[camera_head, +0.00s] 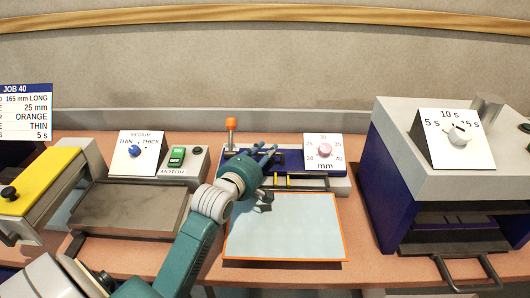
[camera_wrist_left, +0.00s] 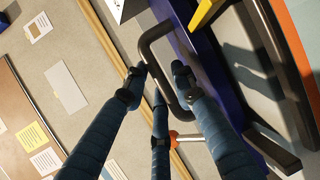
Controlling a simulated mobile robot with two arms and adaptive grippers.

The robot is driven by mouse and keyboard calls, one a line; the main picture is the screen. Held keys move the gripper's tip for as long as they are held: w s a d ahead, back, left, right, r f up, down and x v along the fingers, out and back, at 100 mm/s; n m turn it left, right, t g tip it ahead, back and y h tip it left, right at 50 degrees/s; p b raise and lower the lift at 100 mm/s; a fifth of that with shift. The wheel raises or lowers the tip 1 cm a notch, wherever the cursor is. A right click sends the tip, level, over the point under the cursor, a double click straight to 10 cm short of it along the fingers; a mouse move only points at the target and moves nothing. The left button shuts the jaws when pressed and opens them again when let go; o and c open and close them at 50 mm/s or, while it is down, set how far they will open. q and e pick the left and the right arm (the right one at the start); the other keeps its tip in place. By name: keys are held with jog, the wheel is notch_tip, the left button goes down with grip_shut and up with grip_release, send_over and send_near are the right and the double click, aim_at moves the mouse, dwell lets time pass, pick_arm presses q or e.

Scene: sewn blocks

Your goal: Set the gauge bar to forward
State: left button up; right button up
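The gauge device has a blue body (camera_head: 292,158), a dial with a pink knob (camera_head: 325,150) marked in mm, and a lever with an orange knob (camera_head: 231,122). My left gripper (camera_head: 264,150) is over the device's left half and covers part of it. In the left wrist view its blue fingers (camera_wrist_left: 158,76) are apart, with a black looped handle (camera_wrist_left: 152,36) between them; I cannot tell whether they touch it. A long black bar (camera_wrist_left: 265,70) lies beside the blue body there. The orange knob (camera_wrist_left: 174,133) shows behind the fingers. My right gripper is not in view.
A pale blue board with an orange edge (camera_head: 285,235) lies in front. A purple and grey machine with a seconds dial (camera_head: 459,136) stands right. A motor unit with a green switch (camera_head: 176,156) and a yellow-armed machine (camera_head: 42,180) stand left.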

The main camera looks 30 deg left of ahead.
pick_arm(q)
grip_shut()
jog(key=shift+s+d+p, duration=0.2)
jog(key=shift+s+p, duration=0.1)
jog(key=s+d+p, duration=0.1)
jog(key=s, duration=0.1)
jog(key=s+d+p, duration=0.1)
jog(key=s, duration=0.1)
jog(key=s+d+p, duration=0.1)
jog(key=s, duration=0.1)
jog(key=shift+d+f, duration=0.25)
jog(key=shift+d, duration=0.1)
grip_release()
jog(key=shift+s, duration=0.1)
jog(key=shift+s+r, duration=0.1)
jog(key=shift+r, duration=0.05)
jog(key=shift+d, duration=0.1)
